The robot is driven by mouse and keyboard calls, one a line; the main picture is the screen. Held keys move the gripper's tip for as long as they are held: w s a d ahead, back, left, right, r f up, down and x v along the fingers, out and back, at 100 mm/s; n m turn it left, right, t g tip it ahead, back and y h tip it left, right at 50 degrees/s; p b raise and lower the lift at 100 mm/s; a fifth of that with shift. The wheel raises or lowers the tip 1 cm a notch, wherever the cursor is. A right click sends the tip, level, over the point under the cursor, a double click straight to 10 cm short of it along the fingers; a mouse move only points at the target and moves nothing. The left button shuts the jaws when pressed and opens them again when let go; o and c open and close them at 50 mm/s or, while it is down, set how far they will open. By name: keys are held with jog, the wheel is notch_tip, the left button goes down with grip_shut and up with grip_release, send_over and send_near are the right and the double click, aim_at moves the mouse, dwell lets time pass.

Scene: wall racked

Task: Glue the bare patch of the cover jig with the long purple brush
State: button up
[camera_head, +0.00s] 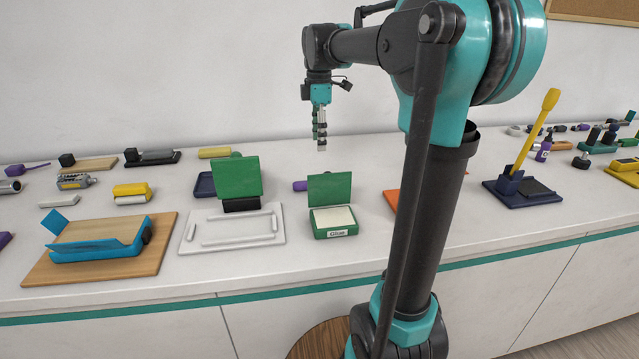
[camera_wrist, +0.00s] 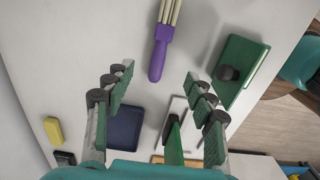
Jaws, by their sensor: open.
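My gripper (camera_head: 320,146) hangs fingers down above the counter, behind the glue box. In the wrist view my gripper (camera_wrist: 158,78) is open and empty, its fingers spread wide. A purple brush (camera_wrist: 157,62) with pale bristles lies on the counter below, its handle end between the fingers in that view. In the head view only its purple end (camera_head: 300,186) shows; the rest is hidden. The green glue box (camera_head: 334,231) has its lid raised and a pale pad inside. A white tray (camera_head: 192,240) with an upright green plate (camera_head: 235,178) may be the cover jig; I cannot make out a bare patch.
A blue frame (camera_head: 95,252) sits on a wooden board (camera_head: 60,272) at left. A dark blue tray (camera_head: 205,184) lies behind the white tray. Another purple brush (camera_head: 30,168) lies far left. A yellow-handled tool (camera_head: 537,130) stands tilted on a navy base at right.

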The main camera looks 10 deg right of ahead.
notch_tip(320, 180, down, 8)
jog(key=shift+r, duration=0.15)
jog(key=shift+s+d+f, duration=0.1)
jog(key=shift+f, duration=1.45)
jog(key=shift+d+f, duration=0.1)
jog(key=shift+f, duration=1.4)
jog(key=c, duration=1.3)
jog(key=shift+o, duration=0.2)
jog(key=shift+r, duration=0.1)
notch_tip(320, 180, up, 20)
jog(key=o, duration=0.6)
jog(key=c, duration=0.6)
